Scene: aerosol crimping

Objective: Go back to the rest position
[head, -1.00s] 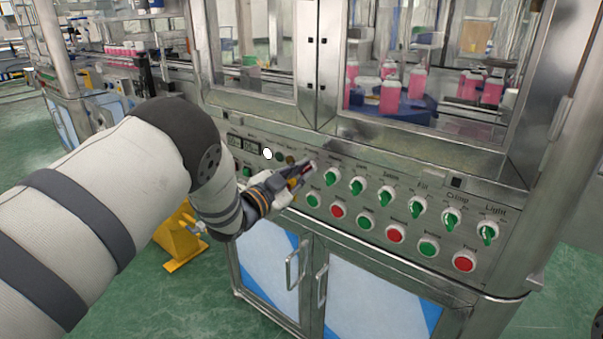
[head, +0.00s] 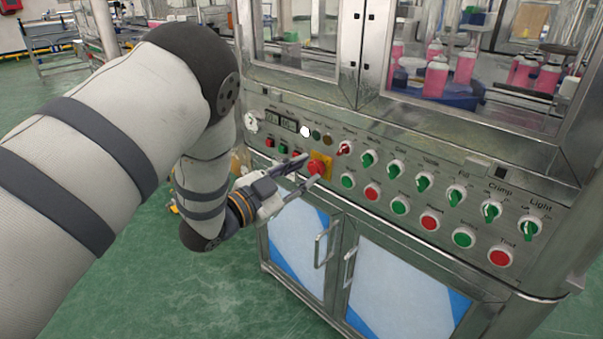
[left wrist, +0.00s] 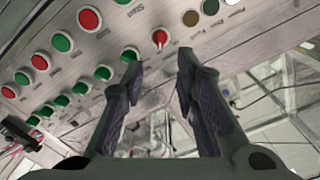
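My left gripper (head: 306,170) is open and empty in front of the control panel (head: 475,205) of the steel machine. In the head view its fingertips overlap a red mushroom button (head: 317,166) on a yellow plate; I cannot tell the exact gap. A red selector knob (head: 345,148) sits up and right of the fingertips. In the left wrist view the two spread fingers (left wrist: 160,75) have nothing between them, and the red knob (left wrist: 159,38) shows beyond them. My right gripper is not in view.
A row of green selector knobs (head: 424,181) and a row of green and red buttons (head: 430,220) run right along the panel. Cabinet doors with handles (head: 325,245) are below. Pink bottles (head: 466,66) stand behind the glass. Green floor (head: 190,295) is clear at lower left.

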